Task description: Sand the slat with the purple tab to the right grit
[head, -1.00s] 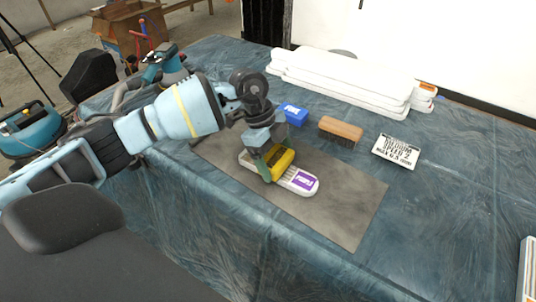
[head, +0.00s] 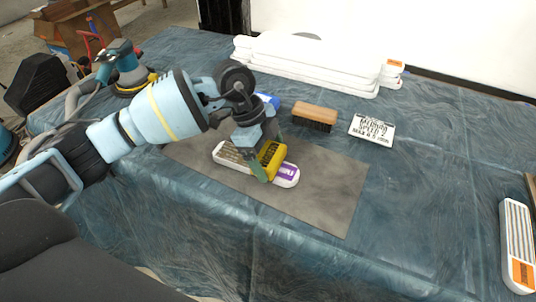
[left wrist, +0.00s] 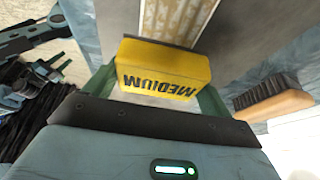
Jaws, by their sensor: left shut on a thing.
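The slat (head: 232,157) with the purple tab (head: 288,172) lies on a grey mat (head: 325,192), its tab end at the right. My left gripper (head: 266,164) is shut on a yellow block (head: 270,153). The block appears to rest on the slat beside the tab and hides part of both. In the left wrist view the block (left wrist: 163,70) reads "MEDIUM" between the fingers, with the slat's tan ribbed face (left wrist: 175,18) beyond it. A white card (head: 371,130) reads "MEDIUM SPEED 2", with a smaller line below. My right gripper is not in view.
A blue block (head: 268,100), partly hidden by my arm, and a wooden brush (head: 314,114) stand behind the mat. White slats (head: 310,62) are stacked at the back. An orange-tabbed slat (head: 517,240) is at the far right, a power sander (head: 130,72) at the left.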

